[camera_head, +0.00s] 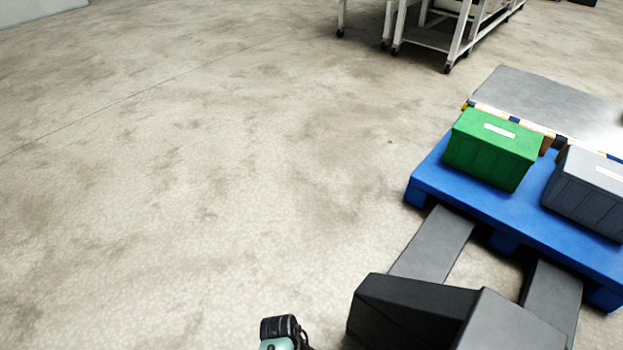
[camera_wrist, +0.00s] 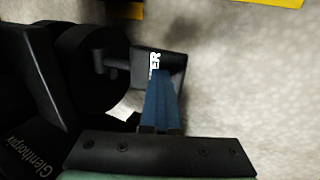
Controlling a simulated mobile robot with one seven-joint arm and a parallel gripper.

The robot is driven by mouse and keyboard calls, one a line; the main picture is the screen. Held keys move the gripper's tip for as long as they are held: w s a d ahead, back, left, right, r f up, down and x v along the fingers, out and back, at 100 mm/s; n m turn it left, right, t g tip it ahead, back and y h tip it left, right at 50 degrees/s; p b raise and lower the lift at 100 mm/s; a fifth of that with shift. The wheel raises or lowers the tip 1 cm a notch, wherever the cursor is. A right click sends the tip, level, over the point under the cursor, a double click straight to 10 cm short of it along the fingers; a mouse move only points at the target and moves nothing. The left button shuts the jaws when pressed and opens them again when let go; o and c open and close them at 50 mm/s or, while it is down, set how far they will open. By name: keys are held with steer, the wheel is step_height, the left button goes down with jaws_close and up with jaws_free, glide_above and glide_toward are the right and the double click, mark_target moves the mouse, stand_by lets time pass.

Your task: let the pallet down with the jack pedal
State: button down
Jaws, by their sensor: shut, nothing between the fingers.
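The blue pallet (camera_head: 465,200) sits at the right in the head view, over the grey forks of the pallet jack (camera_head: 435,245). The jack's dark body (camera_head: 415,305) stands at the bottom. In the wrist view a dark pedal plate (camera_wrist: 176,62) carries white letters; only "ER" is readable. My gripper (camera_wrist: 160,84) is shut and empty, its blue fingers together over the plate and hiding part of it. I cannot tell whether the tips touch the pedal. Whether the pallet rests on the floor is also unclear.
A green crate (camera_head: 490,150) and a grey crate (camera_head: 588,190) stand on the pallet, with a metal plate (camera_head: 550,105) behind. A white wheeled rack (camera_head: 430,38) is at the back. Open concrete floor (camera_head: 180,180) lies left. A dark wheel-like part (camera_wrist: 95,70) is close left of my fingers.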

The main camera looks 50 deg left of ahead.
steer(key=w+p+v, duration=0.1)
steer(key=p+v, duration=0.4)
steer(key=v, duration=0.5)
steer(key=shift+s+r, duration=0.3)
steer(key=shift+s, duration=0.15)
steer(key=shift+s+a, duration=0.1)
steer(key=shift+a, duration=0.05)
